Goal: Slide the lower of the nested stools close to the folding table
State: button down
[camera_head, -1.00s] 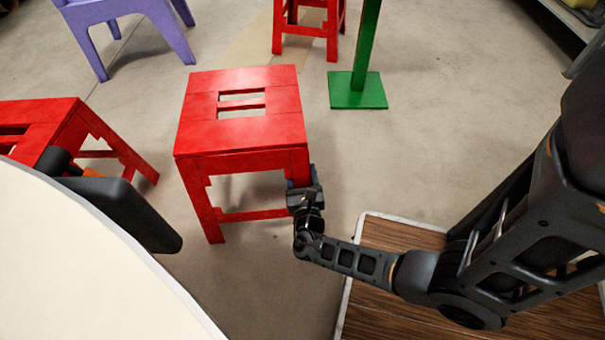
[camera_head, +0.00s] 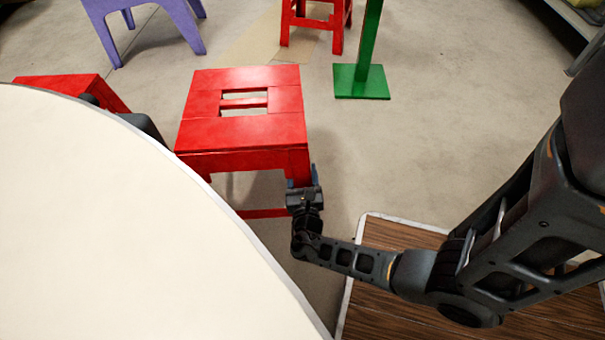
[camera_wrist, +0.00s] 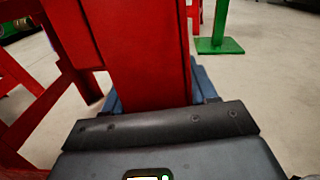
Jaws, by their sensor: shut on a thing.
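A red stool (camera_head: 240,133) with two slots in its seat stands upright in the middle of the head view. My gripper (camera_head: 303,182) is shut on its near right leg. In the wrist view the red leg (camera_wrist: 145,45) stands between the blue finger pads of my gripper (camera_wrist: 155,98). A cream table top with a pale rim (camera_head: 110,220), apparently the folding table, fills the lower left. Its edge overlaps the stool's near left legs in the picture and hides them. Whether stool and table touch cannot be told.
Another red stool (camera_head: 100,92) is mostly hidden behind the table. Beyond are a purple chair (camera_head: 150,25), a third red stool (camera_head: 318,25) and a green post on a square base (camera_head: 362,82).

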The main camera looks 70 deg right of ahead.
jog(key=shift+a, duration=0.1)
jog(key=shift+c, duration=1.2)
grip_release()
jog(key=p+v, duration=0.2)
jog(key=v, duration=0.5)
jog(key=shift+s+a, duration=0.15)
jog(key=shift+a, duration=0.2)
